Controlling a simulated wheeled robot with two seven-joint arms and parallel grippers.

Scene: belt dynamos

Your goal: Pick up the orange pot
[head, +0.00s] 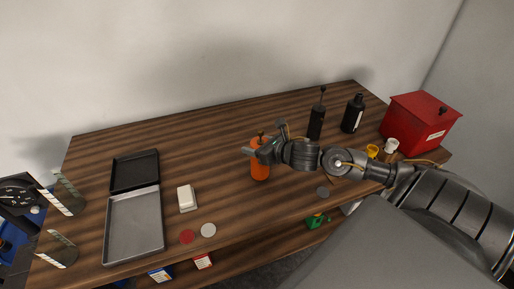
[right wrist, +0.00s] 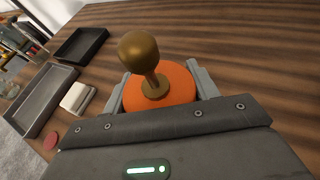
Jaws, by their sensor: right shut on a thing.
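The orange pot (head: 260,172) stands upright near the middle of the wooden table, with a dark knob on top. In the right wrist view, its orange top (right wrist: 178,88) and round brass-coloured knob (right wrist: 140,55) sit between my fingers. My right gripper (head: 258,152) is shut on the pot near its top, one finger on each side; the wrist view shows the same grip (right wrist: 160,92). The arm hides part of the pot's right side in the head view. My left gripper (head: 65,222) is at the far left, its striped fingers wide apart and empty.
A grey tray (head: 134,226), black tray (head: 134,170) and white block (head: 187,198) lie left of the pot. Red (head: 187,237) and pale (head: 208,230) discs lie near the front edge. Black bottles (head: 316,122) (head: 353,113) and a red box (head: 422,122) stand right.

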